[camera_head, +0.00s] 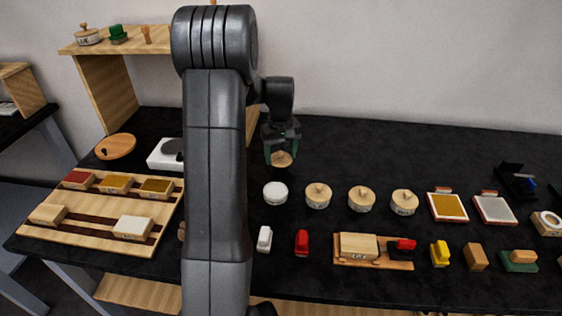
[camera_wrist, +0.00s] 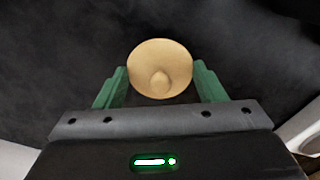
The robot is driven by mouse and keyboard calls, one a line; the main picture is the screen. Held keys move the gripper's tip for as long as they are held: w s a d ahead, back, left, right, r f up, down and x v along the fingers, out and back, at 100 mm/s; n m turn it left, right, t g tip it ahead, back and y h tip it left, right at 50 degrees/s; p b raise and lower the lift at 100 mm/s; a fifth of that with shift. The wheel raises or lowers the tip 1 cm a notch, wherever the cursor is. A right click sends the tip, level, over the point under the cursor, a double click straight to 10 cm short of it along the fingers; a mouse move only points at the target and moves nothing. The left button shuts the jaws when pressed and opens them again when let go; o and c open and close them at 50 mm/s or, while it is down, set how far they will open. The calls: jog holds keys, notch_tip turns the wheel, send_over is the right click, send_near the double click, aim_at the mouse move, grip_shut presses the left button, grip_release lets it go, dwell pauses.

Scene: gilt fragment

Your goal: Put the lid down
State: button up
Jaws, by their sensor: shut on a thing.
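A round, pale wooden lid (camera_head: 281,158) with a small knob is held in my gripper (camera_head: 281,146), above the black table and behind the row of jars. In the wrist view the lid (camera_wrist: 160,58) sits between the two green fingers of my gripper (camera_wrist: 161,82), its knob toward the camera. My gripper is shut on the lid. A white round jar (camera_head: 275,192) with no wooden lid stands just in front of and below it. Three similar jars (camera_head: 318,195) to its right wear wooden lids.
Several stamps and blocks line the table's front, including a red one (camera_head: 302,243) and a wooden tray (camera_head: 374,264). A slotted wooden board (camera_head: 87,236) and a round wooden board (camera_head: 116,146) lie left. The table (camera_head: 390,155) behind the jars is clear.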

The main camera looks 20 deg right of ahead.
aim_at(281, 156)
jog(key=shift+f, duration=1.6)
jog(key=shift+f, duration=0.2)
jog(key=o, duration=1)
jog(key=shift+c, duration=0.2)
jog(key=shift+r, duration=0.1)
notch_tip(281, 156, up, 12)
jog(key=shift+r, duration=0.15)
